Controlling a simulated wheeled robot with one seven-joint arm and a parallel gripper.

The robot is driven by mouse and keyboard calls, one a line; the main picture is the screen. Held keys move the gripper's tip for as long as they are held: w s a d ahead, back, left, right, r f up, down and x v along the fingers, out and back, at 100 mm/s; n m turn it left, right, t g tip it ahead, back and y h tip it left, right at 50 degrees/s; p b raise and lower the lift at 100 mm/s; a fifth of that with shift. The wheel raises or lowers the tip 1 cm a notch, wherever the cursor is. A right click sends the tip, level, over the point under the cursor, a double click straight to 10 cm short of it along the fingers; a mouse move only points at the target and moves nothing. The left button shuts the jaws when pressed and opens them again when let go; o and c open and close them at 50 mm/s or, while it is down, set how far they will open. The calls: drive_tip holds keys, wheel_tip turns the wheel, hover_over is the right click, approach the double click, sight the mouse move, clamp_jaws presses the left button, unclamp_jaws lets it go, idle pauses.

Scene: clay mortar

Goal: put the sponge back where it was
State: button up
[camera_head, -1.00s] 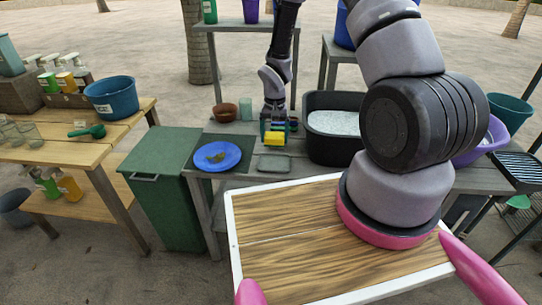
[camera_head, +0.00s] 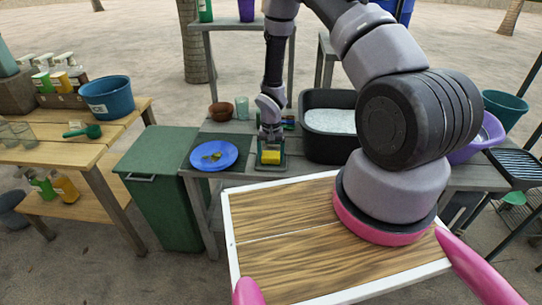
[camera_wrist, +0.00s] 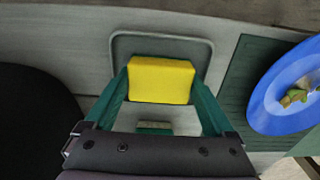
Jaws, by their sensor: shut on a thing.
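The yellow sponge (camera_head: 271,157) is between the fingers of my gripper (camera_head: 270,148). In the wrist view the green fingers grip the sponge (camera_wrist: 161,80) at its two short sides. Below it is a small grey tray (camera_head: 270,168) on the grey counter; its raised rim also shows in the wrist view (camera_wrist: 160,35). The sponge is over the tray and within its outline. I cannot tell whether it touches the tray floor, as the sponge and fingers hide part of it.
A blue plate (camera_head: 214,156) with scraps lies left of the tray. A black basin (camera_head: 318,150) stands close on the right. A brown bowl (camera_head: 221,112) and a glass (camera_head: 242,108) are behind. A green bin (camera_head: 160,180) stands left of the counter.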

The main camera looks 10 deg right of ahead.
drive_tip(key=o, duration=1.1)
drive_tip(key=shift+f, duration=0.15)
wheel_tip(320, 180, up, 12)
drive_tip(key=shift+r, duration=0.2)
wheel_tip(320, 180, up, 12)
drive_tip(key=t, duration=0.1)
hover_over(271, 155)
drive_tip(key=w+d, duration=0.1)
drive_tip(key=d, duration=0.1)
drive_tip(key=s+d+r+t, duration=0.1)
drive_tip(key=s+r, duration=0.1)
drive_tip(key=r, duration=0.5)
drive_tip(key=s+d+r+t, duration=0.1)
drive_tip(key=d+r, duration=0.1)
drive_tip(key=r, duration=0.5)
drive_tip(key=s+r+t+y, duration=0.2)
drive_tip(key=s+r+t, duration=0.2)
drive_tip(key=s+r, duration=1.4)
drive_tip(key=shift+s+d+r+m, duration=0.25)
drive_tip(key=shift+s+d, duration=0.2)
drive_tip(key=shift+s, duration=0.55)
